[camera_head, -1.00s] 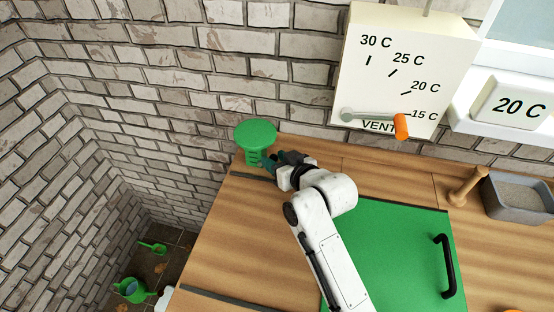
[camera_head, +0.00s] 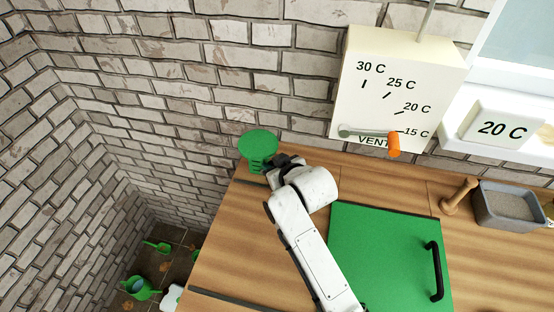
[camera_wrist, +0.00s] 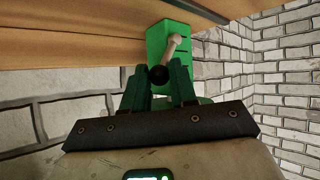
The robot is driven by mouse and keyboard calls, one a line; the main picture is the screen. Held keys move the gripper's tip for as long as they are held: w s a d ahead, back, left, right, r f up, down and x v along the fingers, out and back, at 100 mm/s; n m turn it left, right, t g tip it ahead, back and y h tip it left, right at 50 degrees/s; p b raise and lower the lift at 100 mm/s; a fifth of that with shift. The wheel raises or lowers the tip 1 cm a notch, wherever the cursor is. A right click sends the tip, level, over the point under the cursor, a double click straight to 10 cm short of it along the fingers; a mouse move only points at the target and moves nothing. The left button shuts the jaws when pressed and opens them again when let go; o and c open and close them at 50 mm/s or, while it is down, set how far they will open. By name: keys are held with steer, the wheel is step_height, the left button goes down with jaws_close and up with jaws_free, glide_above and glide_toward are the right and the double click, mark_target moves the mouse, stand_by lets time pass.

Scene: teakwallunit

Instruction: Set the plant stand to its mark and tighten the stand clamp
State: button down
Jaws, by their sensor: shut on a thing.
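The green plant stand (camera_head: 257,145), with a round flat top, is at the back left corner of the wooden bench by the brick wall. In the wrist view its slotted green column (camera_wrist: 168,42) carries a pale lever (camera_wrist: 174,45) ending in a black ball knob (camera_wrist: 158,75), which I take for the stand clamp. My gripper (camera_head: 271,163) is beside the column, below the top. In the wrist view its dark green fingers (camera_wrist: 158,86) are closed around the black knob. I cannot make out the stand's mark.
A green panel (camera_head: 385,255) with a black handle lies on the bench. A vent box (camera_head: 400,85) with an orange-tipped lever hangs on the wall. A wooden peg (camera_head: 459,196) and grey tray (camera_head: 484,209) are at right. A watering can (camera_head: 139,287) stands below, left.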

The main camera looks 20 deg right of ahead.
steer(key=shift+w+a+r+g+h+p, duration=0.2)
steer(key=shift+r+g+h+p, duration=0.1)
steer(key=shift+r+g+p, duration=0.15)
steer(key=shift+f+n, duration=0.2)
steer(key=shift+n, duration=0.1)
steer(key=c, duration=0.9)
jaws_free()
steer(key=shift+c, duration=0.2)
steer(key=v, duration=1)
steer(key=shift+s+r+b, duration=0.25)
steer(key=shift+s+b, duration=0.05)
steer(key=shift+b, duration=0.15)
steer(key=shift+a, duration=0.1)
steer(key=shift+f, duration=0.1)
